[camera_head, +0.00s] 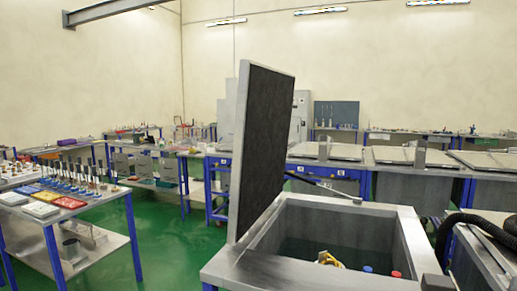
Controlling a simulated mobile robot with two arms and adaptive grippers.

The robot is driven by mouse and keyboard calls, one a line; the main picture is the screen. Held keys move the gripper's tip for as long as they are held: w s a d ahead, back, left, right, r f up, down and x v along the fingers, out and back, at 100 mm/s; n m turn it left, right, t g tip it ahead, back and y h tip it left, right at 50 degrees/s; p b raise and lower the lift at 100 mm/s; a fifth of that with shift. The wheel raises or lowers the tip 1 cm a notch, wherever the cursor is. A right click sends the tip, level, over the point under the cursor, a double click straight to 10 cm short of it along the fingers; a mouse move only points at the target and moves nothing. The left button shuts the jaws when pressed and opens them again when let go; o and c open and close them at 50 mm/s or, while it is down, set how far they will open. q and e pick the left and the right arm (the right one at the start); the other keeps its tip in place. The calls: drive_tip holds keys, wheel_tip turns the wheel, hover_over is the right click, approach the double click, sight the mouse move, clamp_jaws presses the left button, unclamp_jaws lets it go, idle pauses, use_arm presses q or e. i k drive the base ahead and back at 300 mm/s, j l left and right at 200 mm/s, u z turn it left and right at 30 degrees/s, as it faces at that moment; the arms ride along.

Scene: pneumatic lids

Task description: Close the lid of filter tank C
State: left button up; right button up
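A filter tank (408,242) with a square grey metal rim stands in the front right. Its lid (262,150) is open and stands nearly upright at the tank's left side, its dark inner face turned right. A thin strut (335,193) runs from the lid toward the tank's rim. Inside the tank are a yellow part (330,259), a blue cap (367,269) and a red cap (396,274). No letter shows on the tank, so I cannot tell whether it is tank C. Neither of my grippers is in view.
A black ribbed hose (478,222) lies at the right, beside the tank. Several other tanks with flat closed lids (405,156) stand behind. A table (85,250) with trays and small parts stands at the left. Green floor (185,245) is free between table and tank.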

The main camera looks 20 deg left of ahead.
sight(265, 93)
drive_tip(key=i+j+z, duration=0.15)
drive_tip(key=j, duration=0.85)
drive_tip(key=i+j+z, duration=0.15)
drive_tip(key=j, duration=0.9)
drive_tip(key=j+z, duration=0.1)
drive_tip(key=j, duration=0.95)
